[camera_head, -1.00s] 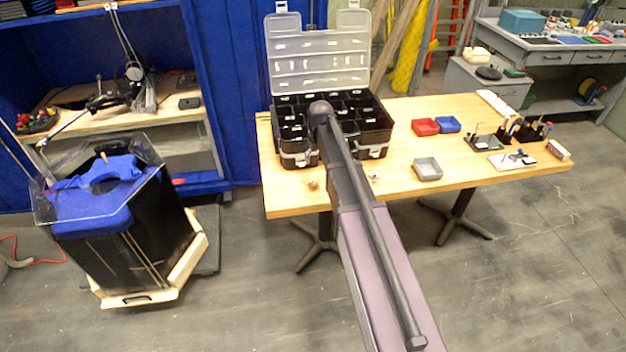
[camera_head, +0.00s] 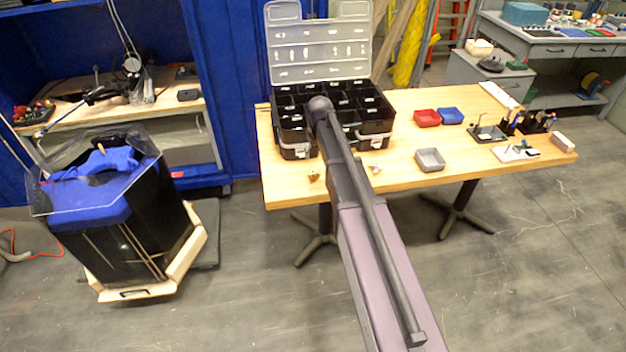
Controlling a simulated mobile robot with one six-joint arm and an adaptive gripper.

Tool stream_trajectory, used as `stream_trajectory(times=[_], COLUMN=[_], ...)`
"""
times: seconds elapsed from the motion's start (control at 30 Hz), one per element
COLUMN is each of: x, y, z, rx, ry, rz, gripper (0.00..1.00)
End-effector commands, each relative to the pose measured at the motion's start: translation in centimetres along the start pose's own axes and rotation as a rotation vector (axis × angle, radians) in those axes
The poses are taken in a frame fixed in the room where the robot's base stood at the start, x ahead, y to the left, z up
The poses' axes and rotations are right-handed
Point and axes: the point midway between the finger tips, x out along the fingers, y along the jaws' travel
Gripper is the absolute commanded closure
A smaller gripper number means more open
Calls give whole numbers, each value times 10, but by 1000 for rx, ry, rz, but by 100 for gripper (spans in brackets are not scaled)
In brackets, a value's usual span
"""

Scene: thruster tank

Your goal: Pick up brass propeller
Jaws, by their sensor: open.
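A small brass-coloured piece (camera_head: 313,176), which looks like a propeller, lies near the front left edge of the wooden table (camera_head: 450,187). A second small piece (camera_head: 375,170), pale with some brown, lies just right of my arm. At this size I cannot tell for certain which one is the brass propeller. My arm reaches up from the bottom of the view, and its dark rounded joint overlaps the toolbox front. My gripper does not show; the arm hides whatever is behind it.
An open black toolbox (camera_head: 294,137) with a raised clear lid stands behind the small pieces. Red (camera_head: 427,118), blue (camera_head: 451,116) and grey (camera_head: 430,159) bins sit to the right. A black tank (camera_head: 125,245) stands on the floor at left. Open floor lies before the table.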

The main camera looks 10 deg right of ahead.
Motion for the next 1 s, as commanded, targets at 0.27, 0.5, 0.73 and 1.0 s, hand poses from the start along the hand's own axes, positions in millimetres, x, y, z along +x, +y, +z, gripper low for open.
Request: stream_trajectory(times=[0.27,0.5,0.73,1.0], x=[26,44,53,53], y=[0,1,1,1], z=[0,0,0,0], rx=[0,1,1,1], ry=[0,0,0,0], rz=[0,0,0,0], gripper=[31,31,31,31])
